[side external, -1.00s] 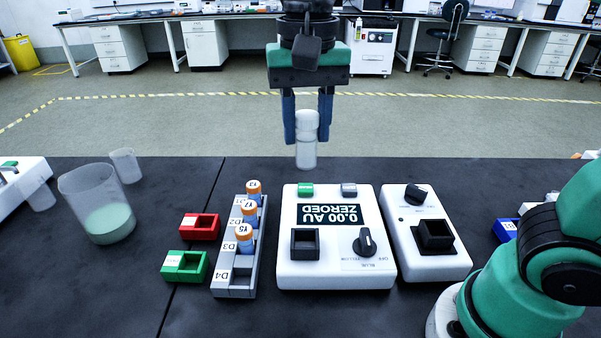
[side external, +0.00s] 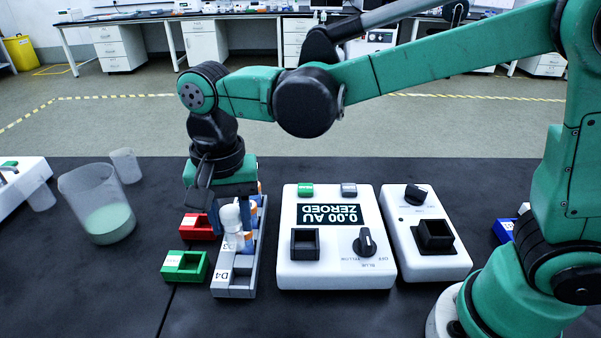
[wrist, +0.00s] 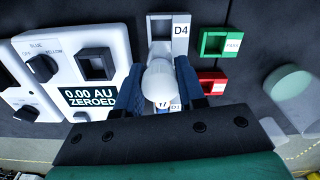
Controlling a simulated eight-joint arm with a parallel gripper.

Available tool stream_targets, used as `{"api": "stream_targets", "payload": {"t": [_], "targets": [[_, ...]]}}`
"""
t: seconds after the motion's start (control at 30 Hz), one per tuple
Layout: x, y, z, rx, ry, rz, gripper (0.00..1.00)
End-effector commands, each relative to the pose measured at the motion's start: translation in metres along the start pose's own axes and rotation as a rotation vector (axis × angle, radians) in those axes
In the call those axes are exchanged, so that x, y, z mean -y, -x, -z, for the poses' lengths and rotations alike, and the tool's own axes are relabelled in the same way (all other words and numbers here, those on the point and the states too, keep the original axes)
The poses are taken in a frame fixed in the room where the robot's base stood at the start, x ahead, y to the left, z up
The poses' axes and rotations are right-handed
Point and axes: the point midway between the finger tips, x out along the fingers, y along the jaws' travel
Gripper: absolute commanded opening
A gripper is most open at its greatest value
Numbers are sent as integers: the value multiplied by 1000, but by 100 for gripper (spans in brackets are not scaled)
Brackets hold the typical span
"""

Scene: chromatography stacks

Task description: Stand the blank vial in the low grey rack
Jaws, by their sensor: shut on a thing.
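The blank vial (side external: 230,216), clear with a white cap, is held about upright between the fingers of my gripper (wrist: 159,78), which is shut on it. It is over or just in front of the middle of the low grey rack (side external: 233,292); its exact height above the rack is unclear. In the wrist view, the round white cap of the vial (wrist: 160,84) hides part of the rack. The slot marked D4, at the rack's near end, is empty. Orange-capped vials (side external: 249,240) stand in the other slots, partly hidden behind my gripper and the blank vial.
A red holder (side external: 190,233) and a green holder (side external: 185,266) stand left of the rack. The white photometer (side external: 337,270), reading 0.00 AU ZEROED, stands close on the right, with another white unit (side external: 445,262) beyond. A beaker (side external: 105,210) of pale green liquid is farther left.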

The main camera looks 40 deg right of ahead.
Motion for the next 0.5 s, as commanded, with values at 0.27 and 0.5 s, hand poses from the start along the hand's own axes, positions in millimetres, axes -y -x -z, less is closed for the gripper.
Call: {"api": "stream_targets", "payload": {"t": [0.27,0.5], "targets": [[3,-24,-5,0,-1,0,0],[3,-46,-4,0,-1,1,0]]}}
